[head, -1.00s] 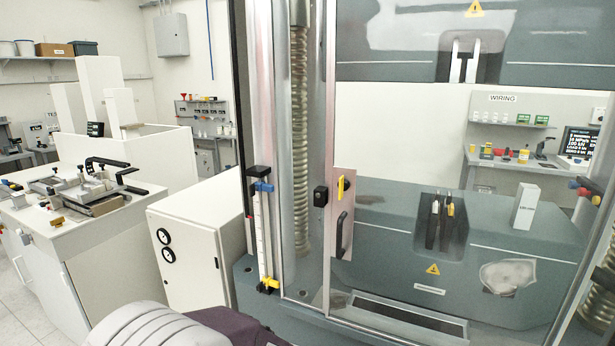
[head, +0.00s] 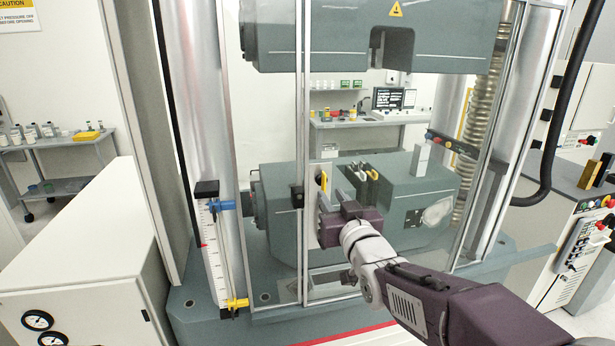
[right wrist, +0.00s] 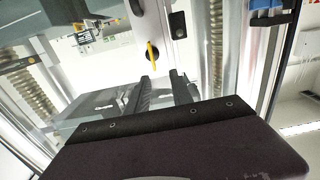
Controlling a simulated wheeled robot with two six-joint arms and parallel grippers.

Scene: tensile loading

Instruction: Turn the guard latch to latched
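The guard latch is a small yellow lever (head: 323,181) on the edge of the clear guard door. It looks roughly upright in the head view. A black block (head: 297,196) sits just left of it, across the door's edge. In the right wrist view the yellow lever (right wrist: 152,52) lies just beyond my fingertips, with the black block (right wrist: 177,25) beside it. My right gripper (head: 325,203) is just below the lever in the head view. Its two dark fingers (right wrist: 163,80) are apart with nothing between them. The door handle is hidden behind the gripper. My left gripper is not in view.
The test machine's metal frame posts stand on both sides of the guard. A ruler post with a blue clamp (head: 222,206) and yellow clamp (head: 237,303) stands left. A white cabinet (head: 90,260) is at the lower left. A control panel (head: 580,235) is at the right.

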